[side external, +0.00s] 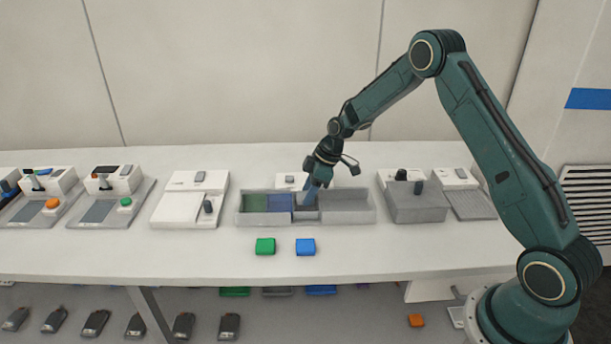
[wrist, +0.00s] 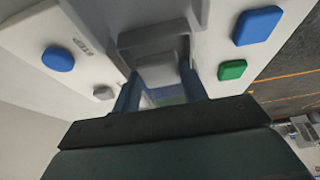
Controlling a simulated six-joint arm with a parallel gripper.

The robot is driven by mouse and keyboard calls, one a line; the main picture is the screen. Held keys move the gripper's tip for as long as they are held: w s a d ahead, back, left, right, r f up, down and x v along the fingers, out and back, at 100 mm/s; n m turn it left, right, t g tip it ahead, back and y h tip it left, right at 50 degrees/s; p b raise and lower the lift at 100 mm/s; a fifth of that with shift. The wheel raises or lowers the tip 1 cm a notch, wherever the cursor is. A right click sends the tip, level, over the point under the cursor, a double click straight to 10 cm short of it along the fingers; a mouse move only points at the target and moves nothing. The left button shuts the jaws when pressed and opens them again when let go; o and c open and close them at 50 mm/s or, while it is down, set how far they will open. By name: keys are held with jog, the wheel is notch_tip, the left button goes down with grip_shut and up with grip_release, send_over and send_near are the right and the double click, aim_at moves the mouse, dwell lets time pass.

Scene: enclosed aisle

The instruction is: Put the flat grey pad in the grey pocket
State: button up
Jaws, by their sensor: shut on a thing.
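My gripper (side external: 310,200) points down into the long grey tray (side external: 347,221), at the grey pocket (side external: 305,213) just right of the blue one. In the wrist view its two blue fingers (wrist: 160,90) are shut on the flat grey pad (wrist: 160,73), which lies between them. The tray's grey wall (wrist: 150,38) shows just beyond the pad. The side view does not show the pad clearly, as the fingers and tray wall hide it. I cannot tell whether the pad touches the pocket floor.
The tray's green pocket (side external: 256,202) and blue pocket (side external: 281,202) lie left of my gripper; a wide bare compartment lies right. A green pad (side external: 265,246) and a blue pad (side external: 305,247) lie on the table in front. White fixtures (side external: 181,208) and a grey block (side external: 417,207) flank the tray.

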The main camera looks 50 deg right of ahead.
dwell(0.3)
jog(key=o, duration=1.1)
jog(key=shift+c, duration=0.2)
jog(key=v, duration=1.3)
jog(key=shift+r, duration=0.35)
jog(key=shift+s+d, duration=0.15)
